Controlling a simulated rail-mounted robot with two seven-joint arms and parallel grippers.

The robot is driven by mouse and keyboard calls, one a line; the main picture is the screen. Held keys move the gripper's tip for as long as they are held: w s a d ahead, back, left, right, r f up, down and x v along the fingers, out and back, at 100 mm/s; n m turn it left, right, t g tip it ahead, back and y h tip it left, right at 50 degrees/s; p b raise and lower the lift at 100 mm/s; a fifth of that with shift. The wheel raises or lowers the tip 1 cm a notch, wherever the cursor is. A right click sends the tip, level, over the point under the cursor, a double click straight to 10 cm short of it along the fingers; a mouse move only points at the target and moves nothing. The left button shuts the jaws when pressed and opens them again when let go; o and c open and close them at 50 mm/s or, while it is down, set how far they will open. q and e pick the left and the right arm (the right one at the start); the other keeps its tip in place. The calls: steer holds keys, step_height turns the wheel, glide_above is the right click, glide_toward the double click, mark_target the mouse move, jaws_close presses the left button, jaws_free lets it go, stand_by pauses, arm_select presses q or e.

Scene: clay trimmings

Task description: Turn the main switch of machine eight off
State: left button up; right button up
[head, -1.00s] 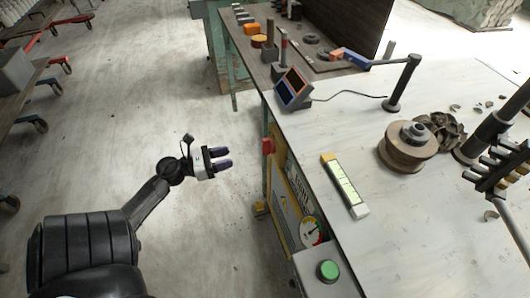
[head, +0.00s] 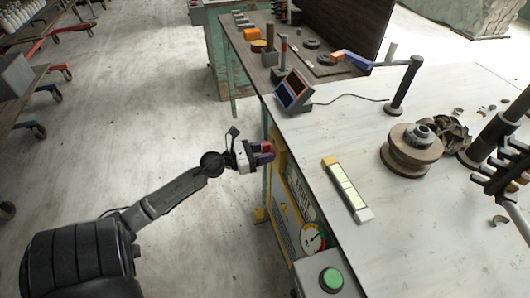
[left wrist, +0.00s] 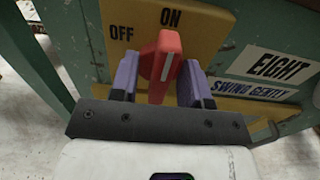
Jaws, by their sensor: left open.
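The main switch is a red handle (left wrist: 163,65) with a white line, on a yellow plate (left wrist: 215,32) marked ON and OFF. The handle points up at ON; OFF is to its left. A label beside it reads EIGHT (left wrist: 278,67). My left gripper (left wrist: 157,82) is open, with one purple finger on each side of the handle; I cannot tell whether either touches it. In the head view the left gripper (head: 264,153) is at the bench's front side, and only a bit of the red handle (head: 268,147) shows. My right gripper is not in view.
The white bench top (head: 400,215) holds a tilted screen (head: 293,90), a green-white level-like bar (head: 346,190) and a brown spool (head: 409,150). A green button (head: 331,279) and a gauge (head: 312,236) are at the front.

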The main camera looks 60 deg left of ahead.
arm_select(q)
steer(key=shift+w, duration=0.1)
steer(key=shift+c, duration=1.4)
jaws_close()
